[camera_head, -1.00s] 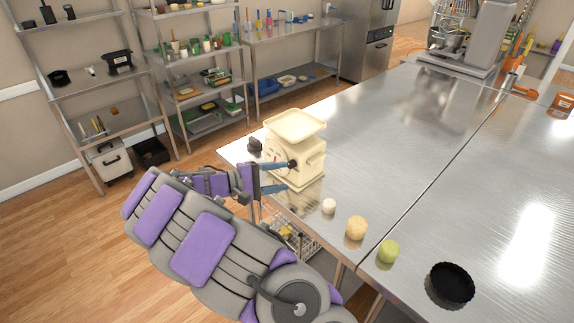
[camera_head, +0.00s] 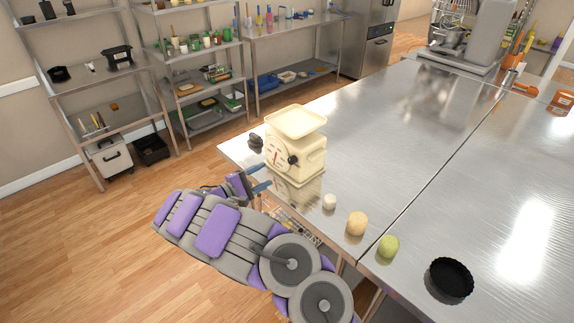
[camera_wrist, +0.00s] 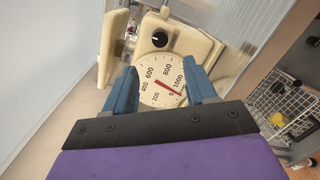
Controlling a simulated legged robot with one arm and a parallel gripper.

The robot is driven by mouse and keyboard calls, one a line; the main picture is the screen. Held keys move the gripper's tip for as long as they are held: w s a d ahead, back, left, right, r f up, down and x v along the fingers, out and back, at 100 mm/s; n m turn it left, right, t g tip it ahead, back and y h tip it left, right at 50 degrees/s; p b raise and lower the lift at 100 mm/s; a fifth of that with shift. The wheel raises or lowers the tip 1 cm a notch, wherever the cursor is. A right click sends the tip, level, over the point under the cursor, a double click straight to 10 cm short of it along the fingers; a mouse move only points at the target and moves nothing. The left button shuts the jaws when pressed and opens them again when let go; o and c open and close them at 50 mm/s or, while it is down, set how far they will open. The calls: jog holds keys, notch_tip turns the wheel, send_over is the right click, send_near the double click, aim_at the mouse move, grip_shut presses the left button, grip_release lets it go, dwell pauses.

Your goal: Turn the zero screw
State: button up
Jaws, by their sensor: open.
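The cream kitchen scale (camera_head: 310,150) stands on the near left part of the steel table, its flat pan on top. Its zero screw, a black knob (camera_head: 293,160), sits on the front beside the round dial (camera_head: 276,156). In the wrist view the knob (camera_wrist: 160,39) is above the dial (camera_wrist: 160,82), whose red needle lies near the 0 and 1000 marks. My gripper (camera_head: 260,179) is open and empty, in front of and below the scale, apart from the knob. In the wrist view its blue fingers (camera_wrist: 164,90) frame the dial, with the knob beyond them.
A dark object (camera_head: 256,142) is left of the scale. A white piece (camera_head: 329,202), a yellow one (camera_head: 357,223), a green one (camera_head: 388,245) and a black tin (camera_head: 451,279) line the table's near side. A wire basket (camera_wrist: 285,105) is below. The table's middle is clear.

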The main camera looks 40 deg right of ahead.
aim_at(289, 162)
jog(key=d+b, duration=0.1)
jog(key=d, duration=1)
jog(key=shift+b, duration=0.4)
jog(key=shift+f, duration=0.1)
jog(key=c, duration=1)
grip_shut()
